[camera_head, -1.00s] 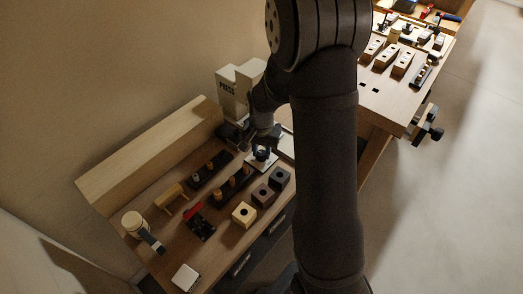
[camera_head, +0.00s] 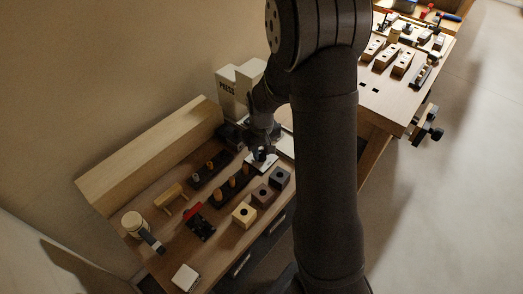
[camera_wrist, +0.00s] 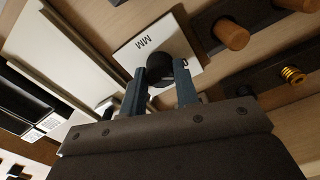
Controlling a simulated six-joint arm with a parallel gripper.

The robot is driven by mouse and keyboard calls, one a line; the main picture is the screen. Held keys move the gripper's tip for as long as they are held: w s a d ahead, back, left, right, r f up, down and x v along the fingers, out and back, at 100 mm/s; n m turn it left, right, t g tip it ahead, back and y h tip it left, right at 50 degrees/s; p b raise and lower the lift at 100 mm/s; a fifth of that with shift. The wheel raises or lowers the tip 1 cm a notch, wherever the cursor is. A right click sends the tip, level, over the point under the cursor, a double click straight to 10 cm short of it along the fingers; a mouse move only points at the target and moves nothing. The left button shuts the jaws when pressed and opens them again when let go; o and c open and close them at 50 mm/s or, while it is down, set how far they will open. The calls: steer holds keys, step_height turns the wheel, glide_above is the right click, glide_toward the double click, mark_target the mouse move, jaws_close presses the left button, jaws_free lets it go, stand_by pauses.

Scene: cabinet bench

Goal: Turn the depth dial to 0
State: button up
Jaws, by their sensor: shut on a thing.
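The depth dial is a dark round knob (camera_wrist: 162,74) on a white square plate (camera_wrist: 187,47) marked "MM", seen in the wrist view. My gripper (camera_wrist: 160,72) has its two blue-grey fingers on either side of the knob and is shut on it. In the head view the dial plate (camera_head: 266,167) lies on the bench in front of the press, and my gripper (camera_head: 262,150) is over it. The dial's scale and pointer cannot be read, so its setting cannot be told.
The cream press (camera_head: 230,92) stands behind my gripper. Dark racks with pegs (camera_head: 232,186) lie to the left of the dial. Several blocks with holes, including a pale one (camera_head: 244,214), stand towards the front edge. A mallet (camera_head: 136,226) lies farther left.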

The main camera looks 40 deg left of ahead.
mark_target(262, 153)
steer(key=shift+n, duration=0.5)
steer(key=o, duration=1)
step_height(262, 153, up, 18)
steer(key=shift+f, duration=0.25)
steer(key=shift+f, duration=0.1)
step_height(262, 153, down, 17)
steer(key=shift+f, duration=0.15)
stand_by(0.7)
